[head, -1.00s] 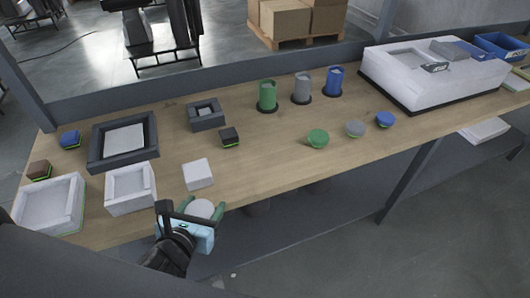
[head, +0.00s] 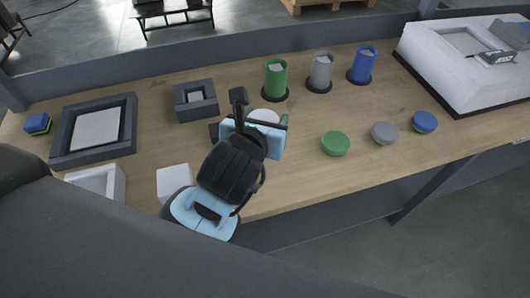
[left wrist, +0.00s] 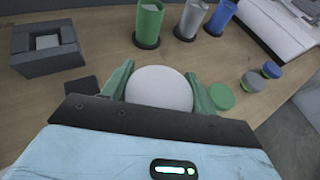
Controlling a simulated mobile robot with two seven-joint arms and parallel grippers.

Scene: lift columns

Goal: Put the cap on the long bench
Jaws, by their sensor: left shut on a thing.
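My left gripper (head: 264,119) is over the long wooden bench (head: 390,160), in front of the green cylinder. In the left wrist view the green fingers of this gripper (left wrist: 160,80) are shut on the sides of a round, pale white cap (left wrist: 160,90). The cap also shows in the head view (head: 264,115), partly hidden by the gripper body. I cannot tell whether its underside touches the bench top. My right gripper is not in view.
Green (head: 276,80), grey (head: 320,72) and blue (head: 362,66) cylinders stand behind. Green (head: 335,143), grey (head: 384,133) and blue (head: 423,122) round caps lie to the right. A grey box (head: 195,101) and white block (head: 174,180) are left. Bare wood lies between.

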